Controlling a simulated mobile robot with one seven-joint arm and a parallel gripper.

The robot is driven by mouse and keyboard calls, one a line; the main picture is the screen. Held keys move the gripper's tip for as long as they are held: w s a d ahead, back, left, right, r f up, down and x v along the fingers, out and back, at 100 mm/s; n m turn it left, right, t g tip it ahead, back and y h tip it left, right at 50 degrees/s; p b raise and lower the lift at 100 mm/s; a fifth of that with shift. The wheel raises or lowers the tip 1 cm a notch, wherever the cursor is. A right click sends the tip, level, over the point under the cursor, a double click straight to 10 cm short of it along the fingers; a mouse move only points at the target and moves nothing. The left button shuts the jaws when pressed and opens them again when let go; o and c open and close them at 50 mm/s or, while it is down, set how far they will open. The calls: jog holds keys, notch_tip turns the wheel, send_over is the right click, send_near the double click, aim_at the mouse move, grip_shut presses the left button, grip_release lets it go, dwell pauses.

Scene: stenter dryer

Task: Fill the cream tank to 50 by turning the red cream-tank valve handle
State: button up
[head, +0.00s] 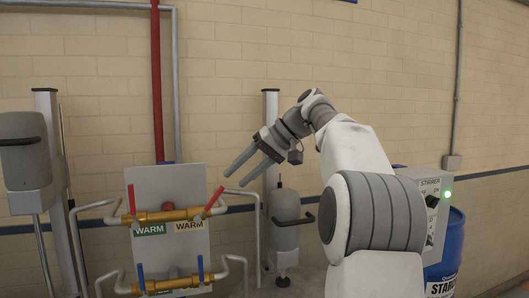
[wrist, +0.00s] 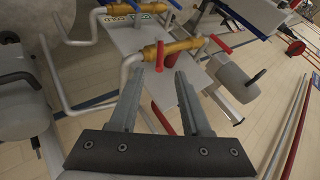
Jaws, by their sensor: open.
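Two red handles stand on the upper brass valve pipe (head: 172,216): a left one (head: 131,199) and a right one (head: 214,198). I cannot tell which belongs to the cream tank; no level reading is legible. My gripper (head: 235,180) is open and empty, above and right of the right handle, its fingers pointing down-left. In the wrist view one red handle (wrist: 160,56) shows close to the left fingertip, seemingly beyond it; another (wrist: 221,43) shows to the right. I see no contact.
Below, a second brass pipe (head: 172,285) carries two blue handles. A pale panel (head: 168,180) with WARM labels backs the pipes. Grey cylinders stand left (head: 25,160) and right (head: 286,226) of it. A control box (head: 432,187) and blue barrel (head: 452,255) stand at far right.

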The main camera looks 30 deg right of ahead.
jog(key=p+v, duration=0.1)
jog(key=v, duration=0.7)
jog(key=shift+s+d+r, duration=0.15)
